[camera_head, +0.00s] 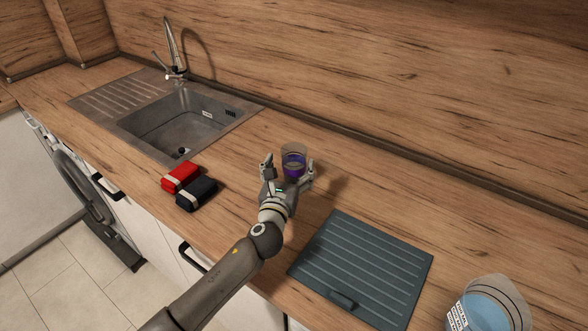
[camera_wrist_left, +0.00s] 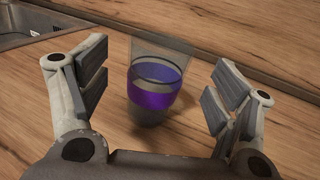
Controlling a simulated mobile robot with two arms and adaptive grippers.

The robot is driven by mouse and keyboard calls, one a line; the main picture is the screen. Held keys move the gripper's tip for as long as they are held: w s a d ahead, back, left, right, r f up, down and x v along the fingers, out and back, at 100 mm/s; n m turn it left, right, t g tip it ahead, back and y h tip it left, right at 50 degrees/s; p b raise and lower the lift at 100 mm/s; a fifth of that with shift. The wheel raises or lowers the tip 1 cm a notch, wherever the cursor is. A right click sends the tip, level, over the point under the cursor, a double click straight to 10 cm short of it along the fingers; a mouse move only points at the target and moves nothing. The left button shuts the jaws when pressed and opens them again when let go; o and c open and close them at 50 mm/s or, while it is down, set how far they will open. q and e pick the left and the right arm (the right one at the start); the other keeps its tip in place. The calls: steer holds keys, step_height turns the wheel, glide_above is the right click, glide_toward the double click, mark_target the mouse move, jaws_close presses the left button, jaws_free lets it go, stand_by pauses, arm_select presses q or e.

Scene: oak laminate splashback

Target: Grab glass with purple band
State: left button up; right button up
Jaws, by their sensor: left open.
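The glass with the purple band (camera_head: 293,161) stands upright on the wooden counter, near the middle of the head view. It is see-through, with a purple band around it, and it shows in the left wrist view (camera_wrist_left: 152,90). My left gripper (camera_head: 288,168) is open, with one finger on each side of the glass. In the left wrist view the fingers (camera_wrist_left: 160,85) are apart from the glass, with a wider gap on the right. My right gripper is out of view.
A red block (camera_head: 179,176) and a black block (camera_head: 197,193) lie left of my arm. A dark ribbed mat (camera_head: 365,265) lies to the right. A container with blue contents (camera_head: 490,308) is at bottom right. The sink (camera_head: 180,120) is at back left.

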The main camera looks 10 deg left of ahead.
mark_target(296, 146)
arm_select(q)
steer(key=w, duration=0.5)
steer(key=shift+w, duration=0.25)
steer(key=shift+r, duration=0.1)
steer(key=shift+c, duration=0.3)
steer(key=c, duration=1.4)
steer(key=shift+c, duration=0.4)
steer(key=shift+r, duration=0.15)
